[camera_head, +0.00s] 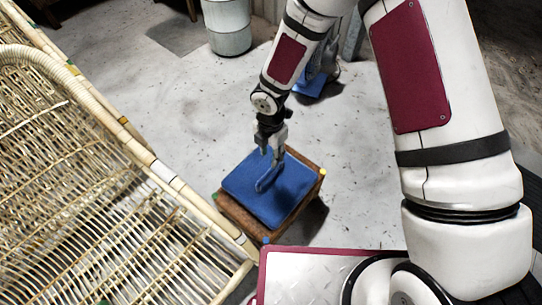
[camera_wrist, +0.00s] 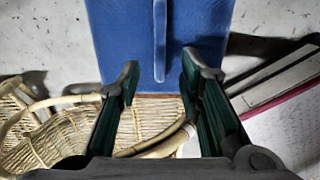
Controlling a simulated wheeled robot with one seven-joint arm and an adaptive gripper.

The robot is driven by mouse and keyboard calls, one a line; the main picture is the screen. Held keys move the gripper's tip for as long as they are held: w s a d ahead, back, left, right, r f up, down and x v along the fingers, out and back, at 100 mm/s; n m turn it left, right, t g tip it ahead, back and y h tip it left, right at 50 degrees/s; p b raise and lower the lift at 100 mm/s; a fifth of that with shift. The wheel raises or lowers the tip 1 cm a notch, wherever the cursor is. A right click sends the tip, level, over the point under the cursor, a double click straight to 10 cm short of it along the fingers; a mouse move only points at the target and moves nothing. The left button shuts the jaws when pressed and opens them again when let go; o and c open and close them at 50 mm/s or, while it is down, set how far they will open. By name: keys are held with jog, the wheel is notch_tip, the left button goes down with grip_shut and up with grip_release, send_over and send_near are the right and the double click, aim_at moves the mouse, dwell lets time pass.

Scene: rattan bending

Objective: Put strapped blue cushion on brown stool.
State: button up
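The blue cushion (camera_head: 245,185) lies flat on top of the brown stool (camera_head: 239,216) in the head view, covering most of its top. Its raised blue strap (camera_head: 268,180) stands up near the middle. My gripper (camera_head: 272,155) is just above the strap, pointing down. In the wrist view, my gripper (camera_wrist: 160,75) is open, with its two dark green fingers apart and nothing between their tips. The strap (camera_wrist: 160,40) runs upright midway between the fingers, over the cushion (camera_wrist: 115,35). The stool's brown edge (camera_wrist: 160,96) shows below the cushion. The strap is not gripped.
A large rattan frame (camera_head: 70,150) fills the left, close to the stool. A grey bucket (camera_head: 229,42) stands at the back. Another blue item (camera_head: 310,87) is on the floor behind my arm, partly hidden. The concrete floor (camera_head: 350,190) right of the stool is clear.

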jog(key=shift+r, duration=0.25)
jog(key=w+d+r+m+t+h, duration=0.15)
jog(key=d+r+m, duration=0.6)
jog(key=r, duration=0.75)
jog(key=s+d+r+m+h, duration=0.1)
jog(key=s+d+r+m, duration=0.2)
jog(key=d+r, duration=0.25)
jog(key=s+d+r+m, duration=0.3)
jog(key=d+r+m, duration=0.15)
jog(key=r, duration=0.25)
jog(key=s+d+r+m+g, duration=0.1)
jog(key=s+d+r+m, duration=0.45)
jog(key=s+r, duration=0.4)
jog(key=s+a+m+y, duration=0.1)
jog(key=s+m+y, duration=0.1)
jog(key=s+m, duration=0.6)
jog(key=s, duration=0.7)
jog(key=shift+r, duration=0.4)
jog(key=shift+a+y, duration=0.1)
jog(key=shift+y, duration=0.15)
